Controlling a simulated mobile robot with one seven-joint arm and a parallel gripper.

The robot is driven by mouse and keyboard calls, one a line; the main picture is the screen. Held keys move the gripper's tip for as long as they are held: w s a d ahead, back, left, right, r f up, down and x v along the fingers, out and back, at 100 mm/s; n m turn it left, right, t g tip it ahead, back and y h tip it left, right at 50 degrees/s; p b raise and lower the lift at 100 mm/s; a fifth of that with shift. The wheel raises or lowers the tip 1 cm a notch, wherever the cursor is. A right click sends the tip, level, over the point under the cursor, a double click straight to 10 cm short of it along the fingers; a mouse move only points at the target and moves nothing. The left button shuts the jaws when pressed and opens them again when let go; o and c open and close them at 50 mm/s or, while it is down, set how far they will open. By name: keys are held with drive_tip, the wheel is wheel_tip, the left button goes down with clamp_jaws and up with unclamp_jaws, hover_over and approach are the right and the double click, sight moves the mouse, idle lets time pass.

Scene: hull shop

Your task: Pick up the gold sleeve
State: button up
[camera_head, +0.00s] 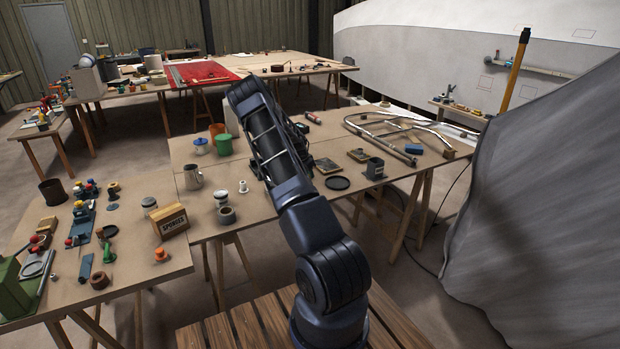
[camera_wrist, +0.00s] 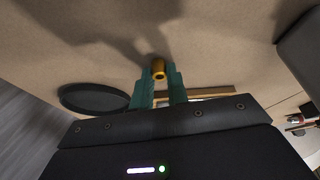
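The gold sleeve (camera_wrist: 159,71) is a small, short gold tube with a dark hole at its end, in the upper middle of the wrist view. My gripper (camera_wrist: 160,76) has two teal fingers, one on each side of the sleeve, with a gap of about its width. The fingers look shut on the sleeve at their tips. Whether the sleeve touches the tabletop (camera_wrist: 90,35) below is unclear. In the head view my arm hides the fingertips and the sleeve.
A dark round dish (camera_head: 338,183) lies beside my gripper and also shows in the wrist view (camera_wrist: 92,98). A metal jug (camera_head: 193,177) and a green pot (camera_head: 223,144) stand left.

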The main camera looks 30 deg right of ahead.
clamp_jaws()
